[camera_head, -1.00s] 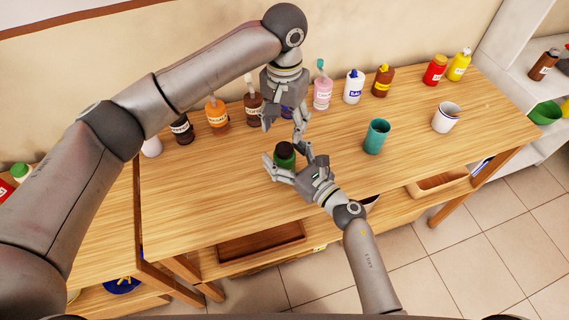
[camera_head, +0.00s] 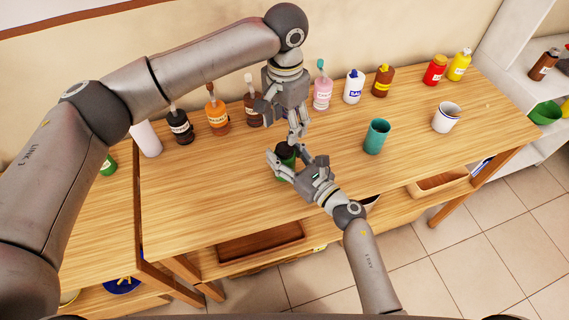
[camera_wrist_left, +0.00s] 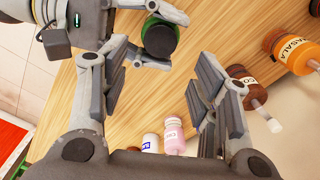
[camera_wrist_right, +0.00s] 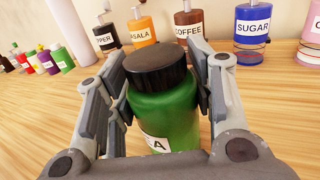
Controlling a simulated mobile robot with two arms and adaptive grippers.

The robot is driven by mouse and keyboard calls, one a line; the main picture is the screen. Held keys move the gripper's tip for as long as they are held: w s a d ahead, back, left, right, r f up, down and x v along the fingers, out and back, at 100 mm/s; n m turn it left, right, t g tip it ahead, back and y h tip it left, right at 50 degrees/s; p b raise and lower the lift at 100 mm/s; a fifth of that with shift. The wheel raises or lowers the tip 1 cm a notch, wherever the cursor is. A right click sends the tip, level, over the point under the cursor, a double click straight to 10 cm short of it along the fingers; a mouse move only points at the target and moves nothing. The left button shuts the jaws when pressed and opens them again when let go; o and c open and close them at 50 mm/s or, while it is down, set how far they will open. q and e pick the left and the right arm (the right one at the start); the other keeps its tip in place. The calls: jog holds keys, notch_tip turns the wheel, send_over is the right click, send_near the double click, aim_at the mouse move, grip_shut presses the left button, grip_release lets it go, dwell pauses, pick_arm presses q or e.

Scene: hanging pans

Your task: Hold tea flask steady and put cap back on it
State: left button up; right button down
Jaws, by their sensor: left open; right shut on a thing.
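The tea flask is a green bottle (camera_wrist_right: 168,118) with "A" showing on its label. Its black cap (camera_wrist_right: 155,66) sits on top of it in the right wrist view. My right gripper (camera_head: 290,161) is shut around the flask's body, which stands upright at the table's middle. My left gripper (camera_head: 280,121) is open and empty, above and just behind the flask. In the left wrist view the cap (camera_wrist_left: 160,38) shows from above, beyond the open left fingers (camera_wrist_left: 165,88) and between the right fingers. In the head view the fingers partly hide the flask.
Labelled bottles, including masala (camera_head: 217,118) and coffee (camera_wrist_right: 187,27), line the back of the wooden table (camera_head: 200,190). A teal cup (camera_head: 377,136) and a white mug (camera_head: 446,117) stand to the right. The front left of the table is clear.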

aim_at(284, 148)
pick_arm(q)
jog(key=shift+m, duration=0.6)
jog(key=shift+f, duration=0.1)
jog(key=shift+f, duration=3.95)
jog(key=c, duration=1.1)
jog(key=o, duration=1.2)
jog(key=shift+c, duration=0.2)
jog(key=shift+r, duration=0.1)
